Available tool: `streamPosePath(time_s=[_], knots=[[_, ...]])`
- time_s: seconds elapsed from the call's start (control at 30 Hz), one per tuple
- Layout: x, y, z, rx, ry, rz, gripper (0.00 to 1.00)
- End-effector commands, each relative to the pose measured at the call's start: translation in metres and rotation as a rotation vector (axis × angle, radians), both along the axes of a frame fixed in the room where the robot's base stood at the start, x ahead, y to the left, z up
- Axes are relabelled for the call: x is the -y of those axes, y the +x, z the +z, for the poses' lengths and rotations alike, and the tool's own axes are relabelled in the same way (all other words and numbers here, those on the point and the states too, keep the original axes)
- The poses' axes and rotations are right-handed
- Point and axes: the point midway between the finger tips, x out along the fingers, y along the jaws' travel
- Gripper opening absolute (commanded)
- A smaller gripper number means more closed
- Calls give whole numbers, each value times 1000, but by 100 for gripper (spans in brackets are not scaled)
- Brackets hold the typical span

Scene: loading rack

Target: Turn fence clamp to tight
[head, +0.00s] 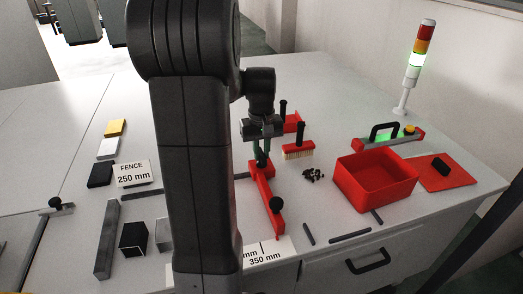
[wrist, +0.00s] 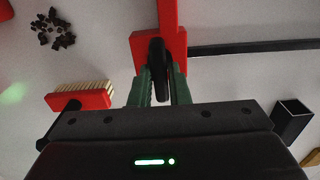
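The red fence (head: 266,190) lies on the table just right of my arm. Its black clamp lever (wrist: 159,62) stands on the red block at the fence's end, seen in the wrist view. My gripper (head: 262,152) reaches down over this end. In the wrist view my gripper's green fingers (wrist: 160,88) are on both sides of the lever and appear to press on it. The lever lies roughly in line with the fence's long bar (wrist: 168,14). The head view mostly hides the lever behind the fingers. A sign (head: 133,173) reads "FENCE 250 mm".
A dark rail (wrist: 250,48) runs sideways from the fence block. A red brush (head: 298,150), dark bits (head: 313,174) and a red bin (head: 375,181) stand to the right. Several blocks lie left of my arm.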

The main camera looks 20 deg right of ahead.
Motion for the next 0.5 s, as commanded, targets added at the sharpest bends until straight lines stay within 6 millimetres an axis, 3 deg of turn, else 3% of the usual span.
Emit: streamPosePath(time_s=[0.03, 0.1, 0.37, 0.5], knots=[[0, 0, 0, 1, 0, 0, 26], [0, 0, 0, 1, 0, 0, 36], [0, 0, 1, 1, 0, 1, 36], [0, 1, 10, 3, -1, 1, 36]])
